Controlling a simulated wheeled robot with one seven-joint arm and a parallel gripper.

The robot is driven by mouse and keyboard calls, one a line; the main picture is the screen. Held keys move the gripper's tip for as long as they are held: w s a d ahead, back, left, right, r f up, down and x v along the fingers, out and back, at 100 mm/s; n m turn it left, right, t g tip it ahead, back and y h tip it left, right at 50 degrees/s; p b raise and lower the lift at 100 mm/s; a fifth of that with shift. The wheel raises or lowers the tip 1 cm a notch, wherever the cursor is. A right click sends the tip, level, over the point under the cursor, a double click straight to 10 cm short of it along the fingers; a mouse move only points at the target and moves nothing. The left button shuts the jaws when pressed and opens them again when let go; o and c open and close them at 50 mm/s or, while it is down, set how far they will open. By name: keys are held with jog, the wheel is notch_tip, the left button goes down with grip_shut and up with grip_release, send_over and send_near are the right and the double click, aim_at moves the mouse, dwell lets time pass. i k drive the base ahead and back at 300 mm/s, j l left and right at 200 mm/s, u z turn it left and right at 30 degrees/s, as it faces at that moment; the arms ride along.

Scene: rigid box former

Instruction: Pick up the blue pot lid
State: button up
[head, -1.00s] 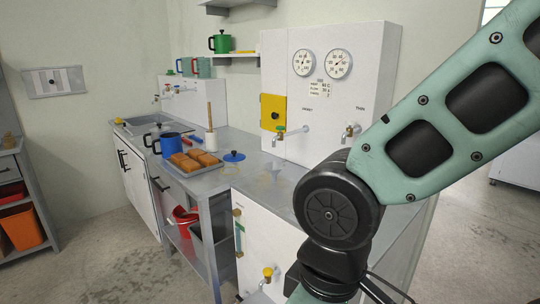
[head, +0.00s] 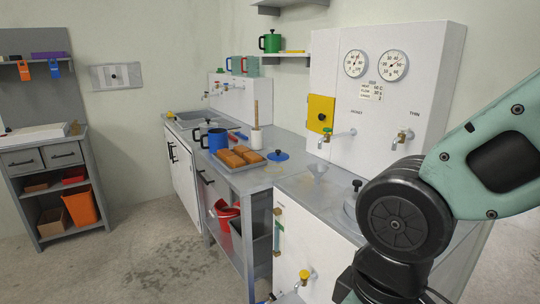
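The blue pot lid (head: 278,156) lies flat on the grey counter, with a dark knob on top. It is just right of a tray (head: 249,164) of orange-brown loaves. A blue pot (head: 217,138) stands at the left behind the tray. My arm fills the right side of the head view, but my gripper is out of view. The lid is apart from my arm.
A clear funnel (head: 318,170) stands on the counter right of the lid. Taps (head: 402,136) stick out from the white gauge panel (head: 375,105) behind. A holder with a wooden handle (head: 256,136) stands behind the tray.

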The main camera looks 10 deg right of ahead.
aim_at(278, 155)
jog(key=i+j+u, duration=0.55)
jog(key=i+u, duration=0.25)
jog(key=u, duration=0.15)
jog(key=i+j, duration=0.15)
jog(key=i, duration=0.5)
jog(key=i+j, duration=0.1)
jog(key=i, duration=0.55)
jog(key=i+z, duration=0.4)
jog(key=i+j+z, duration=0.2)
jog(key=i+z, duration=0.15)
jog(key=i+j+z, duration=0.25)
jog(key=z, duration=0.15)
jog(key=i+j+z, duration=0.6)
jog(key=i+j, duration=0.2)
